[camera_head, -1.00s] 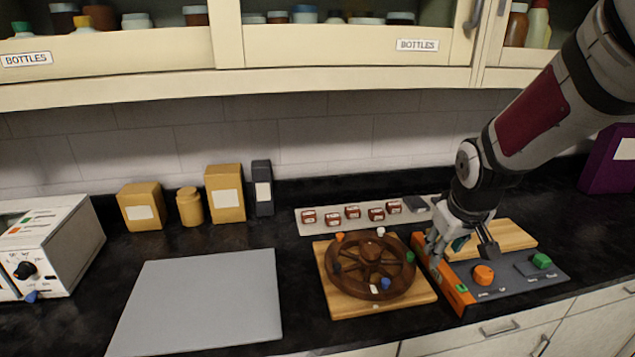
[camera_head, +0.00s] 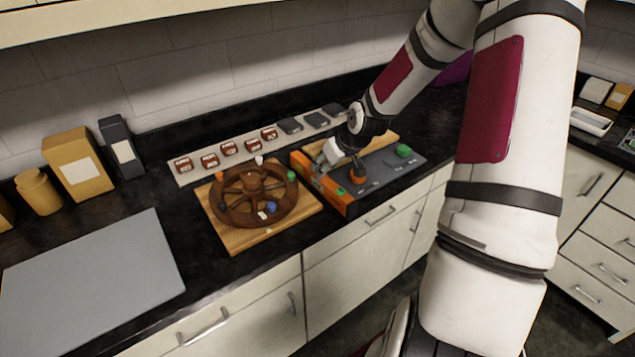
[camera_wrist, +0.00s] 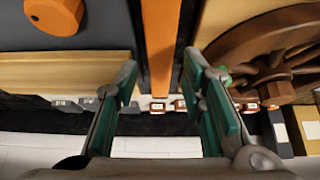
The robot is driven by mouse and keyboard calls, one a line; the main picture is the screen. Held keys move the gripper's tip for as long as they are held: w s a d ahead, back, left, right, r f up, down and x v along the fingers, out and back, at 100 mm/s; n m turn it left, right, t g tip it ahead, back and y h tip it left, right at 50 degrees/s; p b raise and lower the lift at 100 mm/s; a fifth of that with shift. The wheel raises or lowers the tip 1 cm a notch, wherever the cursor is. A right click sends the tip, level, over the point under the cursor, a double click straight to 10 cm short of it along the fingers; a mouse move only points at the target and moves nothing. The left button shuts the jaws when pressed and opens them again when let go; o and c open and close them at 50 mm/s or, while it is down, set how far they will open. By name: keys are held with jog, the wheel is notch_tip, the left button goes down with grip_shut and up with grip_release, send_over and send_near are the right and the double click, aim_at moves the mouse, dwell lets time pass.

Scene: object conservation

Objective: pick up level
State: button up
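The level is a long orange bar (camera_head: 330,189) with a small green part near its front end. It lies along the left edge of a dark grey panel (camera_head: 385,170) in the head view. My gripper (camera_head: 332,156) is low over the bar's far end. In the wrist view, the orange level (camera_wrist: 161,40) runs down from the top edge into the gap between my green-padded fingers (camera_wrist: 162,88). The fingers are wide apart, one on each side, with visible room to both. Whether the bar reaches fully down between the pads is hard to tell.
A brown spoked wheel (camera_head: 232,200) on a wooden board (camera_head: 236,240) stands close left of the level. An orange knob (camera_head: 357,174) and a green knob (camera_head: 403,150) rise from the panel. A pale strip (camera_head: 196,174) with several red-brown blocks lies behind. A grey mat (camera_head: 90,275) is left.

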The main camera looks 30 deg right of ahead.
aim_at(320, 181)
jog(key=shift+b+x, duration=0.3)
jog(key=shift+x, duration=3.1)
jog(key=shift+s, duration=0.15)
jog(key=shift+c, duration=0.3)
grip_shut()
